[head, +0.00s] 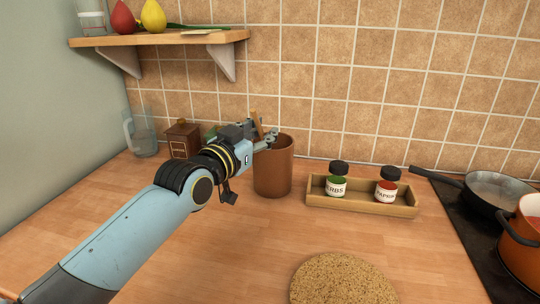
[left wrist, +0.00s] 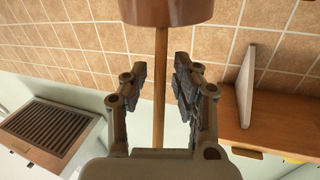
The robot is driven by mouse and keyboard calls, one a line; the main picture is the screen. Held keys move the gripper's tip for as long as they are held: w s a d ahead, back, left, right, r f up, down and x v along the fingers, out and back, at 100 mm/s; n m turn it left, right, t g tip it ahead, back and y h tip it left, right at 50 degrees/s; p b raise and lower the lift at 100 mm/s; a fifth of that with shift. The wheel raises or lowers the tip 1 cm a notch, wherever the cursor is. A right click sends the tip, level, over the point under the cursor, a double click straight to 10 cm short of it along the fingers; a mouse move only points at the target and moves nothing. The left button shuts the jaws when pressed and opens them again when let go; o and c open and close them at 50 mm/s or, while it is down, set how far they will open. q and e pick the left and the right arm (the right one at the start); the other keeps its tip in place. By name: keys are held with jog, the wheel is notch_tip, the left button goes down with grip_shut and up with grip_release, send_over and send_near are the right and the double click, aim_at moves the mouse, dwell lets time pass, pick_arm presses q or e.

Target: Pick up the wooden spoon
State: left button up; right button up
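The wooden spoon (head: 257,122) stands in a brown crock (head: 273,168); in the head view only a short piece of its handle shows above the rim, partly behind my gripper. In the left wrist view the spoon's handle (left wrist: 160,88) runs between the two fingers, out of the crock (left wrist: 165,11). My left gripper (head: 268,136) is at the crock's rim. It is open, with a gap on each side of the handle. The spoon's other end is hidden inside the crock. My right gripper is not in view.
A wooden tray (head: 360,206) with a herbs jar (head: 338,180) and a paprika jar (head: 387,185) is right of the crock. A cork mat (head: 342,282) lies in front. A pan (head: 495,192) and an orange pot (head: 521,243) stand at right. A shelf (head: 170,38) hangs above left.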

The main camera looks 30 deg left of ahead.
pick_arm(q)
grip_shut()
dwell(0.3)
